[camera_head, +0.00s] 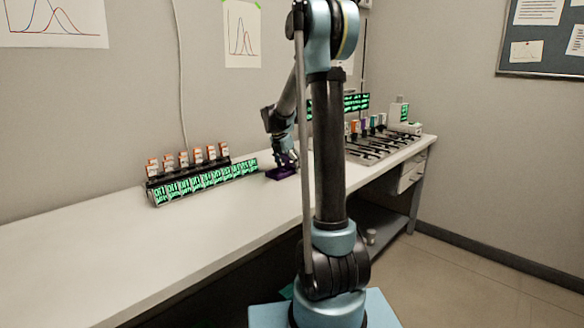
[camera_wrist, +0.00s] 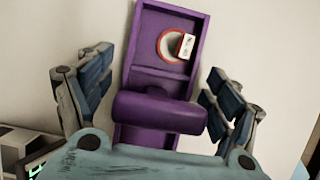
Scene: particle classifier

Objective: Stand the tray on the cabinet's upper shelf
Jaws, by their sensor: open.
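The purple tray (camera_head: 281,173) lies on the white bench, mostly hidden by my gripper (camera_head: 285,157) above it. In the wrist view the tray (camera_wrist: 139,50) is long and raised-edged, with a thick purple handle bar (camera_wrist: 160,112) across it. A small white piece (camera_wrist: 186,45) sits at a red-and-white ring (camera_wrist: 170,45) in its far compartment. My gripper (camera_wrist: 160,70) is open, one finger to each side of the tray, with gaps to the handle on both sides. I cannot make out the cabinet or its upper shelf.
A rack with green displays and several small orange-and-white items (camera_head: 190,170) stands left of the tray. A metal apparatus (camera_head: 375,145) with coloured pieces stands on the right of the bench (camera_head: 110,245). The bench's left part is clear.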

